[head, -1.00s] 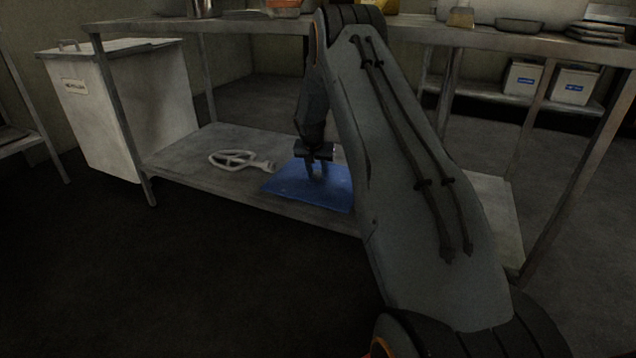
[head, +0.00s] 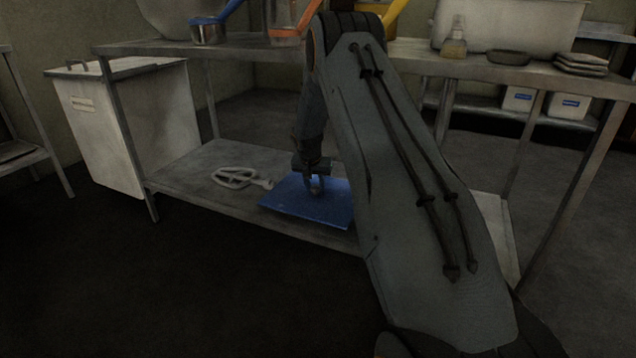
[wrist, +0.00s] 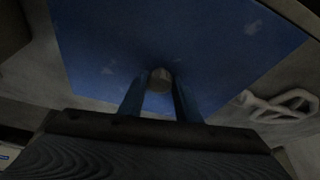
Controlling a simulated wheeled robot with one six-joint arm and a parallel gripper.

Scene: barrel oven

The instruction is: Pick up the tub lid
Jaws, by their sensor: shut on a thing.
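The tub lid (head: 300,205) is a flat blue rectangular sheet at the lower shelf of the metal table. My gripper (head: 316,188) points down at its upper middle and is shut on the lid's knob. In the wrist view the blue lid (wrist: 200,40) fills much of the picture, and the small round metallic knob (wrist: 160,79) sits between my two fingers (wrist: 160,95). In the head view the knob is mostly hidden by the fingers, and my arm covers the lid's right side. I cannot tell whether the lid is clear of the shelf.
A pale mixer paddle (head: 240,177) lies on the lower shelf (head: 195,172) just left of the lid. A white lidded bin (head: 105,125) stands left of the table. The table top (head: 480,68) overhead carries pans and other kitchen things. Table legs frame the shelf's corners.

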